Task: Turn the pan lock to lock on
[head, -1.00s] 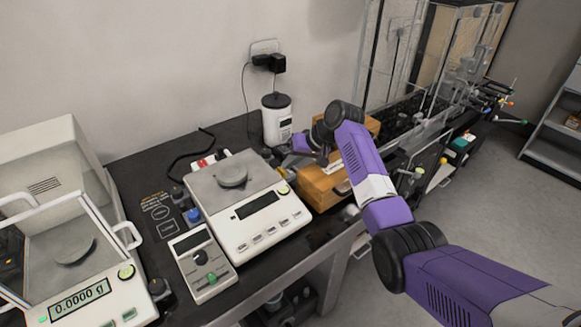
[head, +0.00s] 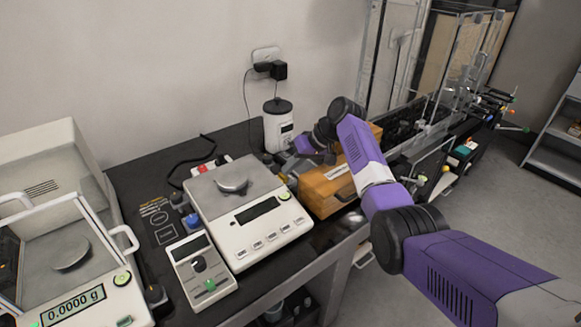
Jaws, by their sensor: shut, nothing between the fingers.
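I cannot tell for certain which part is the pan lock. No lettering that names it is readable here. My gripper (head: 284,166) is shut and empty, seen small and partly hidden by my purple arm. It is between the balance's right rear and a wooden box (head: 322,197). I cannot tell whether it touches anything.
A glass-doored balance (head: 88,300) reading 0.0000 g is at the left. A white jar (head: 278,130) with a dark lid stands near the wall behind my gripper. Glass-cased equipment (head: 440,100) fills the right end. Open floor (head: 500,200) lies at the right.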

